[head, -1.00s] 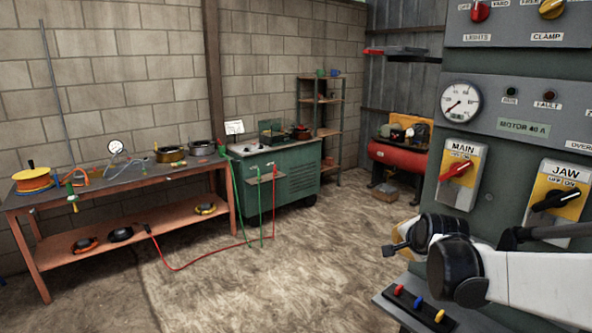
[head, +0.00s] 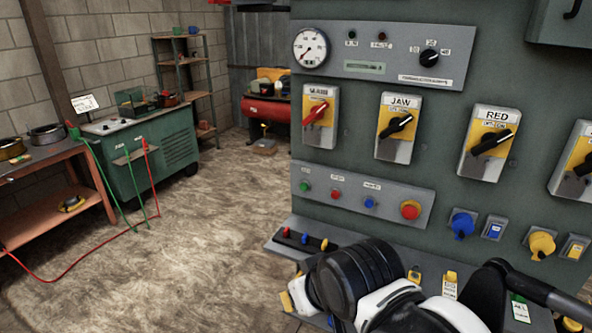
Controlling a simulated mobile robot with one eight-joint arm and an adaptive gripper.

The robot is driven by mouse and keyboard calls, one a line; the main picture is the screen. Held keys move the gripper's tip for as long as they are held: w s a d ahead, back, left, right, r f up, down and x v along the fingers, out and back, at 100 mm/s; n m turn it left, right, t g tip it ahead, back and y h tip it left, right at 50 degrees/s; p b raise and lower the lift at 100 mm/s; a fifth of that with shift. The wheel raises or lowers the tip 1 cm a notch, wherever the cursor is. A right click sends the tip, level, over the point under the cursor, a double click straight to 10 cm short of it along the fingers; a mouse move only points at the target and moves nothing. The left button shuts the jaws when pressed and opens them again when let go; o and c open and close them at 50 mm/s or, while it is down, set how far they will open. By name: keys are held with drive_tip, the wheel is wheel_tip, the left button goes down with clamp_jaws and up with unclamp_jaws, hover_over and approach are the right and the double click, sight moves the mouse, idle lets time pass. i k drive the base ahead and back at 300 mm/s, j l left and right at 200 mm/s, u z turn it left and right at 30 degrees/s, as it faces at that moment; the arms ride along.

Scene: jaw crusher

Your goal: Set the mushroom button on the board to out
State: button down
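The red mushroom button (head: 410,209) sits at the right end of a grey strip on the green board (head: 340,165), in the head view.
Green, red and blue small buttons share the strip (head: 350,197). Above are the MAIN (head: 317,112), JAW (head: 397,125) and RED (head: 489,142) switches. A blue plug (head: 462,224) and yellow plug (head: 541,244) are right. A ledge (head: 277,247) juts out below.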

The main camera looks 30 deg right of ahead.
sight(409, 213)
drive_tip(key=z, duration=1.45)
